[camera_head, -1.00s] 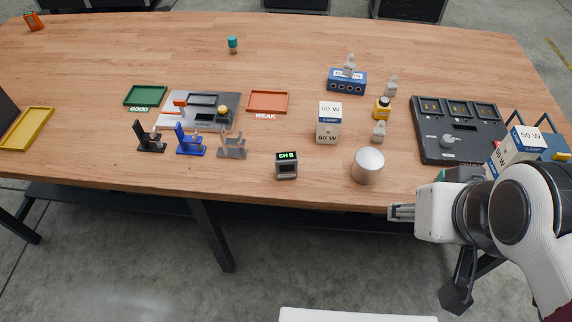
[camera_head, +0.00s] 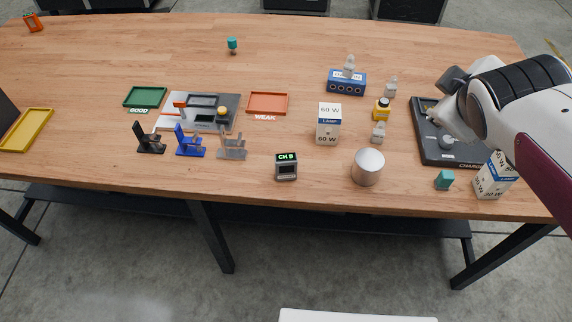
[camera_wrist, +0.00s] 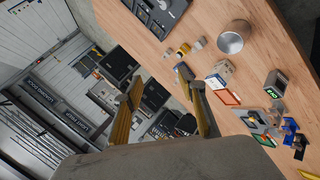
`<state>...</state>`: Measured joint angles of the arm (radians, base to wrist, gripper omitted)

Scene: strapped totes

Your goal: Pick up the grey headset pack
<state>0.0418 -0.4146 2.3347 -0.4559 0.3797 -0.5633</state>
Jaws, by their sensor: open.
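No label marks a grey headset pack, and I cannot tell for sure which thing it is. Small grey upright pieces stand right of centre in the head view: one at the back (camera_head: 391,87), one in front (camera_head: 379,132), and one on a blue holed block (camera_head: 346,84). A grey bracket-like piece (camera_head: 232,147) stands beside a blue one (camera_head: 190,142) and a black one (camera_head: 150,141). My gripper (camera_wrist: 160,76) is open and empty in the wrist view, its fingers apart. In the head view my arm hides most of it, above the dark charger (camera_head: 445,158).
A metal cylinder (camera_head: 368,167), lamp boxes (camera_head: 328,124) (camera_head: 494,178), a yellow-bodied piece (camera_head: 382,108), a teal block (camera_head: 445,180) and a display box (camera_head: 287,166) stand nearby. Green (camera_head: 145,97) and orange (camera_head: 267,103) trays lie left. The table's back middle is mostly clear.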

